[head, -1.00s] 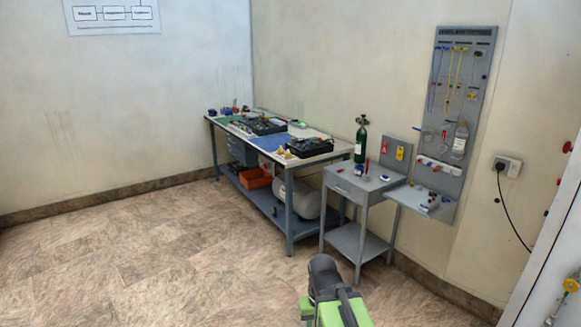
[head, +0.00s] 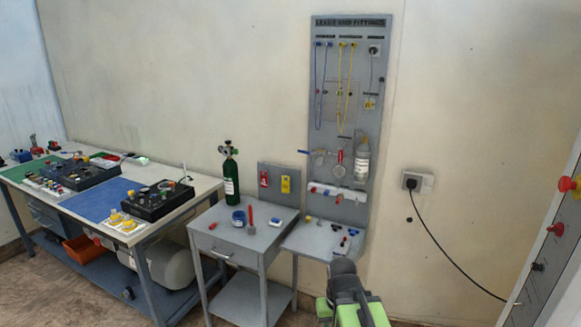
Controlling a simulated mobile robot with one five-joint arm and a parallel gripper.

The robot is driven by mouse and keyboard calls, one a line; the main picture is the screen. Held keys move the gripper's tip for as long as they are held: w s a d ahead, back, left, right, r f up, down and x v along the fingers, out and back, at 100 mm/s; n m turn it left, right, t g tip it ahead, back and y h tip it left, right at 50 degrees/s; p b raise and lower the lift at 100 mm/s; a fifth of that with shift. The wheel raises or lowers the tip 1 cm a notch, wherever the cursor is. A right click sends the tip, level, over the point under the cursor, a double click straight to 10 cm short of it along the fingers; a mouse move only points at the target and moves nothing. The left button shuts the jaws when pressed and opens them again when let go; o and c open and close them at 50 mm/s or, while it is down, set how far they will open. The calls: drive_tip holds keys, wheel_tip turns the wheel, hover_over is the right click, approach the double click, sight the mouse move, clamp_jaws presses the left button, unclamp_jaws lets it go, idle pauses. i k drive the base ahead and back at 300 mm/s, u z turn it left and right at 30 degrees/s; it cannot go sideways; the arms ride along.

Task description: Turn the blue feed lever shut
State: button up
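A small blue piece (head: 304,152) shows on the left of the grey wall board, beside a clear round part; it may be the blue feed lever, but it is too small to tell its position. My own green and dark grey arm shows at the bottom centre in the head view, below the small shelf. I cannot make out its gripper fingers. The arm is well apart from the blue piece and touches nothing that I can see.
A grey board (head: 323,80) holds leads and a bottle (head: 362,160). Below are a shelf (head: 300,242) with small fittings and a side table (head: 215,240) with a green cylinder (head: 229,178). A workbench (head: 196,185) stands left, a panel with red knobs (head: 566,184) right.

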sight(300, 151)
drive_tip(key=u, duration=0.15)
drive_tip(key=k, duration=0.8)
drive_tip(key=z, duration=0.2)
drive_tip(key=i, duration=0.9)
drive_tip(key=u, duration=0.5)
drive_tip(key=i, duration=0.55)
drive_tip(key=u, duration=0.55)
drive_tip(key=i, duration=1.1)
drive_tip(key=z, duration=0.15)
